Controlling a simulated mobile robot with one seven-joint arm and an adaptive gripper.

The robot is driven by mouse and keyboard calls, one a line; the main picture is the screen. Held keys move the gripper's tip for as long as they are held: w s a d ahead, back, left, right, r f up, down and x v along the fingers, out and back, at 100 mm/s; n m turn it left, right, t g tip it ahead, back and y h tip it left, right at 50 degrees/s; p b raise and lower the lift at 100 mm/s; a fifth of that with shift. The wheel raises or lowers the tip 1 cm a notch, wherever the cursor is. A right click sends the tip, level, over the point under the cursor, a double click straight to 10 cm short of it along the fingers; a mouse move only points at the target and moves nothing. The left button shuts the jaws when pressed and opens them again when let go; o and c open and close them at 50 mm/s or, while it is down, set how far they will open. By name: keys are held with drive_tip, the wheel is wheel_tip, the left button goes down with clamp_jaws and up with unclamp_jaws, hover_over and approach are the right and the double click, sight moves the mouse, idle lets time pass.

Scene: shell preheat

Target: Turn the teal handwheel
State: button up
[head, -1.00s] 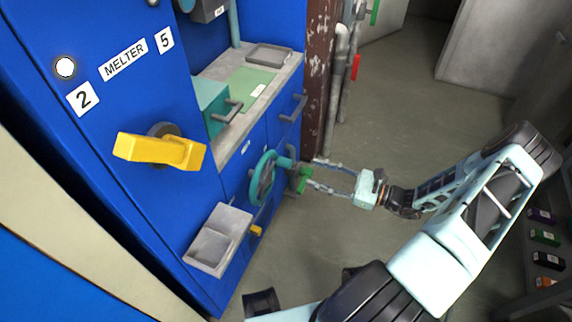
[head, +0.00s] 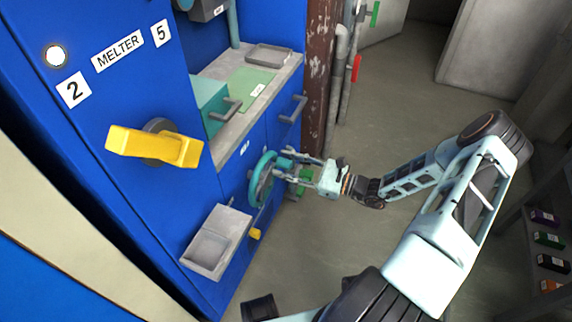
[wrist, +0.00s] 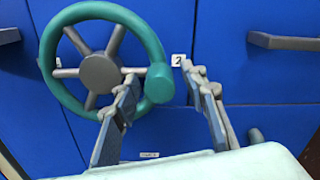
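The teal handwheel (head: 259,187) is mounted on the blue cabinet front, below the counter. In the wrist view the handwheel (wrist: 53,88) shows its grey hub and spokes, with a teal knob (wrist: 159,85) on the right of its rim. My gripper (head: 294,167) is at the wheel's right side, pointing at the cabinet. In the wrist view my gripper (wrist: 160,73) is open, with one finger on each side of the knob and a gap to each. The left finger overlaps part of the rim. Whether the fingertips reach past the knob's face is unclear.
A yellow lever (head: 153,146) sticks out from the melter panel at left. A grey tray (head: 216,241) juts out below it. A teal box with a handle (head: 212,104) stands on the counter. A green-handled fitting (head: 304,176) is close behind my gripper.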

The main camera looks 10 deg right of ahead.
drive_tip(key=shift+d, duration=0.1)
clamp_jaws()
drive_tip(key=shift+w, duration=0.1)
drive_tip(key=shift+d+r, duration=0.1)
drive_tip(key=shift+r, duration=0.05)
